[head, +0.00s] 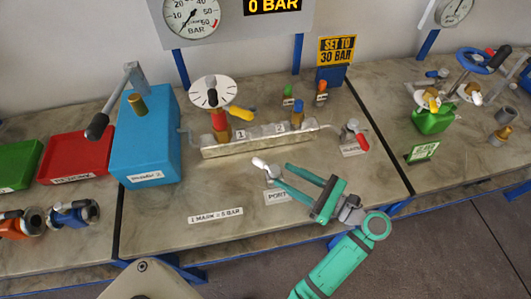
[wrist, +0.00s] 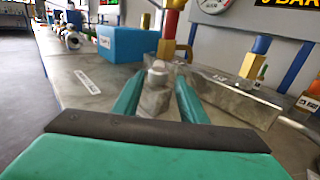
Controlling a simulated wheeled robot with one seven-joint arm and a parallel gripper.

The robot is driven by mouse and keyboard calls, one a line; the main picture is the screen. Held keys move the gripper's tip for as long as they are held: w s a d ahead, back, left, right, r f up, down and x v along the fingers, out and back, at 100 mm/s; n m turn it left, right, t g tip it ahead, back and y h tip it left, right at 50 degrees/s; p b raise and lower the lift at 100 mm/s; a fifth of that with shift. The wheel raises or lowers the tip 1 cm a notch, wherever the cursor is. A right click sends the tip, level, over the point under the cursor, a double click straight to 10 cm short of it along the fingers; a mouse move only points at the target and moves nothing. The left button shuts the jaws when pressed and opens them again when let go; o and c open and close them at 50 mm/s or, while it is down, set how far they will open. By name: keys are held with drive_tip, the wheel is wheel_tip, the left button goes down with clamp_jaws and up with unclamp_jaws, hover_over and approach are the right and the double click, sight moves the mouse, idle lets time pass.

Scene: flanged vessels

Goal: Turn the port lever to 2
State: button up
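The port lever (head: 262,163) is a small pale lever on a grey block, behind the PORT label (head: 276,196). It points up and left in the head view. In the wrist view the pale knob and grey block of the lever (wrist: 156,92) show between my gripper's green fingers. My gripper (head: 287,180) is open, its fingertips just right of the lever; the fingers (wrist: 160,88) appear on either side of it, and I cannot tell whether they touch. Plates marked 1 (head: 241,134) and 2 (head: 280,128) are on the metal manifold behind.
The metal manifold (head: 255,145) carries a white dial (head: 213,92) with a yellow lever. A red-handled valve (head: 358,138) stands to the right, and a blue pump box (head: 150,140) to the left. The bench front is clear around the 1 MARK = 5 BAR label (head: 216,215).

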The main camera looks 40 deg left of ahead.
sight(266, 166)
drive_tip(key=a, duration=0.6)
drive_tip(key=s+a, duration=0.1)
drive_tip(key=a, duration=0.3)
drive_tip(key=shift+c, duration=0.5)
clamp_jaws()
